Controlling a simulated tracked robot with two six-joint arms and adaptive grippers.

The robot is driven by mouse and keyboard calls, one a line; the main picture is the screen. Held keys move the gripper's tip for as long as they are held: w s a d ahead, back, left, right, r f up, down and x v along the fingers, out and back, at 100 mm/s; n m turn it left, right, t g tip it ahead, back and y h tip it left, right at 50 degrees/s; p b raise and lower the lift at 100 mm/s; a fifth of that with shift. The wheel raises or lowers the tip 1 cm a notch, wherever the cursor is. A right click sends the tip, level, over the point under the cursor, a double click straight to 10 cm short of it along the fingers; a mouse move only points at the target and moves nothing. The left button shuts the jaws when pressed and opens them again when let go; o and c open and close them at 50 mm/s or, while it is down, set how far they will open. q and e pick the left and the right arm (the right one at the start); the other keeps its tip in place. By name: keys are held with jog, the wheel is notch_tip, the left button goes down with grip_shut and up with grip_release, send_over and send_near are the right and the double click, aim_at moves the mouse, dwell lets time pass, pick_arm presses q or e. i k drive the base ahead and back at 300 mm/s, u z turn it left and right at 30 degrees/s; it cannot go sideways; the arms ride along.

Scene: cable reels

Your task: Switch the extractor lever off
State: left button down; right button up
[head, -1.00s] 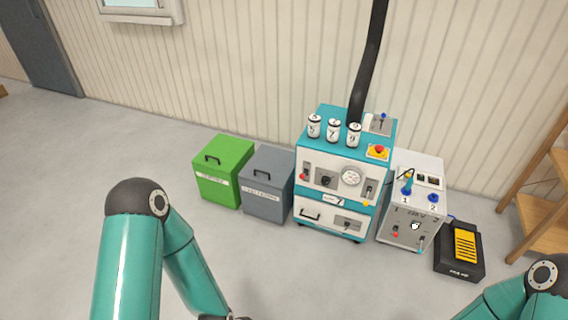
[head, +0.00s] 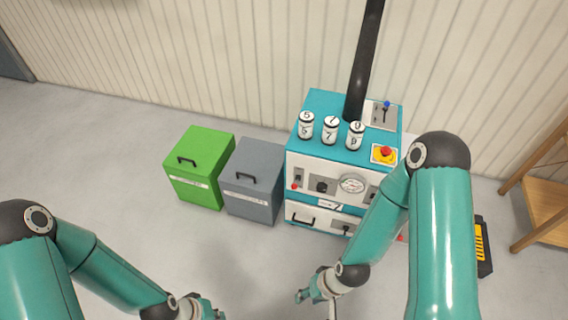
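The likely extractor lever (head: 386,108) is a small lever with a blue knob. It stands on a grey plate on top of the teal and white machine (head: 330,165), beside the black hose (head: 365,60). The knob is at the plate's far end. My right gripper (head: 316,292) is low in front of the machine, well away from the lever, with nothing seen in it. Its fingers are too small to read as open or shut. My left gripper (head: 208,309) is at the bottom edge, partly cut off.
Several numbered canisters (head: 331,130) and a red button on a yellow plate (head: 384,154) share the machine's top. A green bin (head: 200,165) and a grey bin (head: 255,180) stand left. My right arm covers most of the welder-like box. Wooden shelves (head: 545,200) stand right.

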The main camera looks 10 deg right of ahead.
aim_at(293, 186)
jog(key=z, duration=0.45)
jog(key=i, duration=1.05)
jog(key=z, duration=0.95)
jog(key=k, duration=0.9)
jog(key=z, duration=0.15)
jog(key=i, duration=0.95)
jog(key=u, duration=0.1)
